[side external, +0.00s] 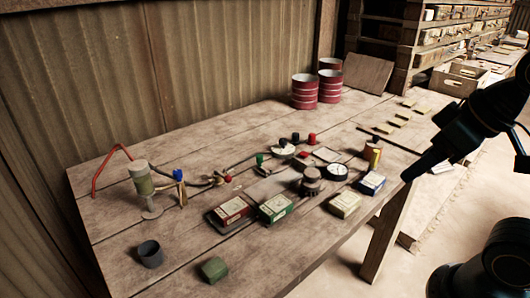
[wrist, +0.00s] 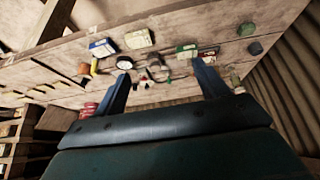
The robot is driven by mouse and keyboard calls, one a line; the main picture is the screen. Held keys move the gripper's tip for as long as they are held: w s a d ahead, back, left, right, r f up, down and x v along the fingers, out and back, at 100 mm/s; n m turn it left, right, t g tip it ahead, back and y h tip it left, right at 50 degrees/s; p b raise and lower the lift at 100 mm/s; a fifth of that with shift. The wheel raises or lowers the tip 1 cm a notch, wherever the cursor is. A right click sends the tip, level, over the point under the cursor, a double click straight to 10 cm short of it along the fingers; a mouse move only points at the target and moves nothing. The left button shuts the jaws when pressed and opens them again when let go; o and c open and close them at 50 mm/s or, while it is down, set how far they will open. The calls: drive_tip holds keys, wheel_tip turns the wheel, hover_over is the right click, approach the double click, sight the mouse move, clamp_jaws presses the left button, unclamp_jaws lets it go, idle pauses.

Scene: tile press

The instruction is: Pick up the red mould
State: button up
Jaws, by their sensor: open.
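The red mould (side external: 231,210) appears to be the red-topped box with a pale label on a dark flat plate, at the left end of a row of similar boxes on the wooden table. In the wrist view a reddish box (wrist: 209,52), partly behind a finger, seems to be the same one. My gripper (wrist: 160,72) is open and empty, its two dark fingers apart. In the side view my gripper (side external: 408,176) is beyond the table's right edge, well away from the red mould and touching nothing.
Green (side external: 275,207), yellow (side external: 344,204) and blue (side external: 371,183) boxes stand right of the red one. A dark round knob (side external: 311,182) and a gauge (side external: 335,171) sit behind them. A dark cup (side external: 150,254) and green block (side external: 214,269) are in front. Red drums (side external: 305,92) stand behind.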

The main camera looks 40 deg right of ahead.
drive_tip(key=shift+c, duration=0.4)
drive_tip(key=c, duration=0.3)
drive_tip(key=w+a+r+n+g+y, duration=0.1)
drive_tip(key=w+a+n, duration=0.3)
drive_tip(key=w, duration=0.6)
drive_tip(key=w+a+r+n+g+y, duration=0.15)
drive_tip(key=w+n, duration=0.35)
drive_tip(key=w, duration=0.5)
drive_tip(key=w+a+f+n+g, duration=0.1)
drive_tip(key=w+f+n, duration=0.2)
drive_tip(key=w+f, duration=0.1)
drive_tip(key=w+a+f+n+g+y, duration=0.1)
drive_tip(key=w+a+f+n, duration=0.1)
drive_tip(key=w+f, duration=0.3)
drive_tip(key=w+a+f+n+g+y, duration=0.1)
drive_tip(key=w+a+f+n, duration=0.1)
drive_tip(key=w+f+n, duration=0.2)
drive_tip(key=shift+w+a+f, duration=0.15)
drive_tip(key=shift+w+f, duration=0.2)
drive_tip(key=shift+w, duration=0.2)
drive_tip(key=shift+w+a+f, duration=0.1)
drive_tip(key=shift+w+f, duration=0.2)
drive_tip(key=shift+w, duration=0.25)
